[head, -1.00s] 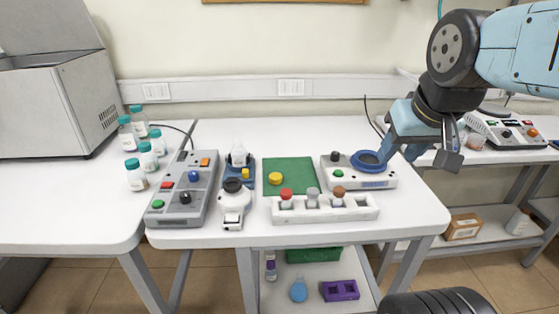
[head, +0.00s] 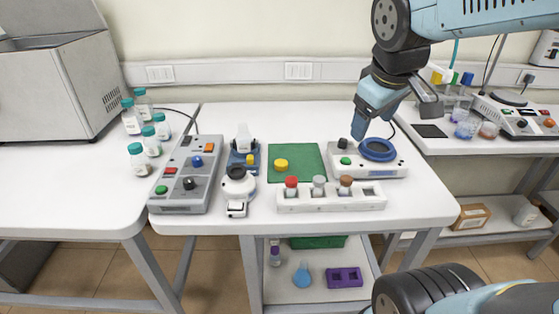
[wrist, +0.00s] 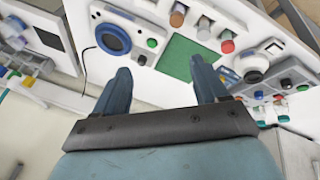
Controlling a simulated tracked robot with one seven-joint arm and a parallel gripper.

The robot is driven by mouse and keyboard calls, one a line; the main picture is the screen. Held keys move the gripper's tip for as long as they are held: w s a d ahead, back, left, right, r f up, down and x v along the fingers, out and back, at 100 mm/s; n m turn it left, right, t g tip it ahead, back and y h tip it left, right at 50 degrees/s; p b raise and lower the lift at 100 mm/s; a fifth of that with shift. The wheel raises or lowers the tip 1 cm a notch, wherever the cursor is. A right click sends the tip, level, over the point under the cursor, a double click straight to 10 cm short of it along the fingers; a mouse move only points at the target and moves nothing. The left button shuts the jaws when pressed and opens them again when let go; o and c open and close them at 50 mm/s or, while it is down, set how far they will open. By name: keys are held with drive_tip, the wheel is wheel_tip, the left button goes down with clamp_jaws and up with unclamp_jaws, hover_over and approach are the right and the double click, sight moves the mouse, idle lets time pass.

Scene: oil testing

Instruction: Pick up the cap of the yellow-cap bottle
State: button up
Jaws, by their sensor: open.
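A round yellow cap (head: 281,165) is on the green mat (head: 308,177) in the middle of the table. Whether a bottle is under it is hard to tell. In the wrist view the green mat (wrist: 178,60) shows, but I see no yellow cap on it; my right finger covers its edge. My gripper (head: 396,124) is open and empty, above the blue-ringed device at the table's right, up and right of the cap. In the wrist view its two fingers (wrist: 160,67) are wide apart with nothing between them.
A white rack (head: 300,205) holds red, grey and brown capped bottles in front of the mat, with an empty slot at its right. The blue-ringed device (head: 370,173) is right of the mat. A white flask-like thing (head: 243,143) and a grey button box (head: 180,200) are left.

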drive_tip(key=w+a+f+n+g+h, duration=0.1)
drive_tip(key=w+a+f+n, duration=0.3)
drive_tip(key=w+a+n, duration=0.6)
drive_tip(key=n, duration=1.3)
approach(281, 162)
drive_tip(key=f, duration=0.3)
drive_tip(key=shift+w+d+f+h, duration=0.2)
drive_tip(key=shift+d+f+h, duration=0.05)
drive_tip(key=shift+f+h, duration=0.05)
drive_tip(key=shift+w+x, duration=0.15)
drive_tip(key=shift+x, duration=1.15)
drive_tip(key=shift+w+x, duration=0.2)
drive_tip(key=shift+x, duration=1.05)
drive_tip(key=shift+r, duration=0.15)
drive_tip(key=shift+a, duration=0.1)
drive_tip(key=c, duration=1.1)
drive_tip(key=shift+r, duration=0.1)
